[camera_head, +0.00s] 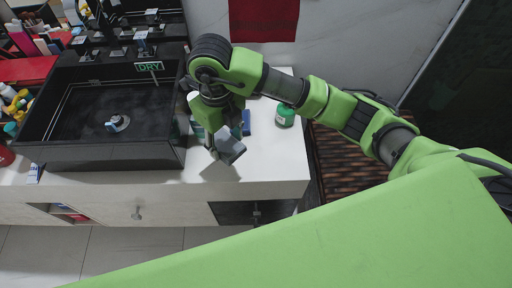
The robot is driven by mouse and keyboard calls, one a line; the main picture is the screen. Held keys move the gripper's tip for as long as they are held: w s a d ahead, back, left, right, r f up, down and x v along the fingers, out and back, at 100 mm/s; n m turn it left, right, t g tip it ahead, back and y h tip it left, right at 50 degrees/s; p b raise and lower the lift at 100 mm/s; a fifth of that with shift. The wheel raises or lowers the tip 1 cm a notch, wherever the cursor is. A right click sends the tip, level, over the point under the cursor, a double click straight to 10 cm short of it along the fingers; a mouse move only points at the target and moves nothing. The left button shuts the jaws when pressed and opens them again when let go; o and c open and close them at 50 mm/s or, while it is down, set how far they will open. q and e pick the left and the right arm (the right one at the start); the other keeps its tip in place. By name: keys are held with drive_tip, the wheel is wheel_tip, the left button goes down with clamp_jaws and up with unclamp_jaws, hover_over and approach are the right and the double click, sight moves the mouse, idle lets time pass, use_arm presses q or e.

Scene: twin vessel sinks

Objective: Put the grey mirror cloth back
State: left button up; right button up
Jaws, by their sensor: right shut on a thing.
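My right gripper (217,146) hangs over the white counter, to the right of the black sink. It is shut on a small grey-blue folded piece, which I take as the grey mirror cloth (233,152). The cloth sits at the fingertips, tilted, near the counter's front part; I cannot tell whether it touches the counter. The fingers are partly hidden by my wrist and the cloth. My left gripper is not in view.
The black sink (60,157) with a DRY sign (149,66) stands left of my gripper. A green jar (285,117) and a blue item (246,123) stand close on its right. A red towel (264,18) hangs behind. The counter's right front part is clear.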

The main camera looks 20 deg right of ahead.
sight(257, 159)
drive_tip(key=d+f+p, duration=0.1)
drive_tip(key=d+f, duration=0.5)
drive_tip(key=d, duration=0.1)
drive_tip(key=shift+w+d+f+p, duration=0.2)
drive_tip(key=shift+d+p, duration=0.05)
drive_tip(key=shift+p, duration=0.15)
drive_tip(key=f, duration=0.2)
drive_tip(key=d+f+p, duration=0.1)
drive_tip(key=shift+f+p, duration=0.3)
drive_tip(key=shift+f, duration=0.1)
drive_tip(key=shift+a+f, duration=0.1)
drive_tip(key=shift+f, duration=0.05)
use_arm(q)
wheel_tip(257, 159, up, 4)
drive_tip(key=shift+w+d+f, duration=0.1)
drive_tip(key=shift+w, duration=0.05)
use_arm(e)
drive_tip(key=o, duration=1)
use_arm(q)
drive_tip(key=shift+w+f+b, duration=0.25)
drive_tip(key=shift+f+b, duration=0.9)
drive_tip(key=shift+b, duration=0.1)
use_arm(e)
wheel_tip(257, 159, up, 12)
